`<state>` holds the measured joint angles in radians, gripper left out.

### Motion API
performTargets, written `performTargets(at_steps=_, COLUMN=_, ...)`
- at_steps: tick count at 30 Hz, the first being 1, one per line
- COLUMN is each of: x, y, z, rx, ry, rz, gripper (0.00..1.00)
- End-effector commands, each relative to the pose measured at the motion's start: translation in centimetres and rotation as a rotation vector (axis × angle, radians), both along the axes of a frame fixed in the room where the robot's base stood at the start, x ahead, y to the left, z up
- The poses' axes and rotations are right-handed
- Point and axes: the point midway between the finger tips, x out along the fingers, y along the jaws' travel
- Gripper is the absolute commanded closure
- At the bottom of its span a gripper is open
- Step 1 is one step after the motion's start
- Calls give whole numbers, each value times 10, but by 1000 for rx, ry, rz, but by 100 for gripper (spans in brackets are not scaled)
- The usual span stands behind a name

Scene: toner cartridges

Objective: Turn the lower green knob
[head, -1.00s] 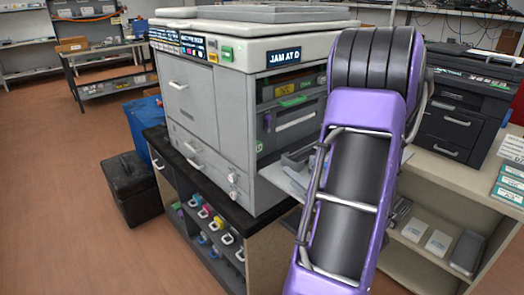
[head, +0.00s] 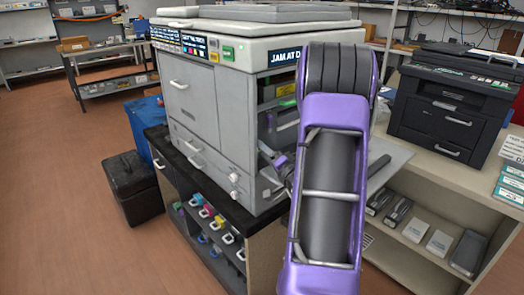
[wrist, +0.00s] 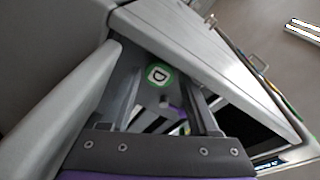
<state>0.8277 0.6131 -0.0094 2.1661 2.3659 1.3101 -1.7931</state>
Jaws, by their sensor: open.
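The grey printer (head: 190,105) stands on a black-topped cabinet, and its right side is open. Its display (head: 283,57) reads "JAM AT", cut off by my arm. My gripper (wrist: 162,100) is open at this opening. In the head view my arm hides much of the opening, and I cannot make out the lower green knob there. A small grey round part lies below the label, between the fingers. I cannot tell whether it is the knob.
A grey panel (wrist: 75,100) lies close to the left finger in the wrist view. A dark printer (head: 452,115) stands on the counter at the right. Several coloured cartridges lie in the cabinet below.

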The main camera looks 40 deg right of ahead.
Motion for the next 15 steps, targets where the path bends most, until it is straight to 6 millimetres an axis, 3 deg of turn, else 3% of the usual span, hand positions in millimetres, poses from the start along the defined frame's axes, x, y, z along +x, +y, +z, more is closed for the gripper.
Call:
performTargets(at_steps=12, x=9, y=-1, z=0, rx=1, ry=0, rz=0, gripper=39)
performTargets(at_steps=15, x=9, y=-1, z=0, rx=1, ry=0, rz=0, gripper=57)
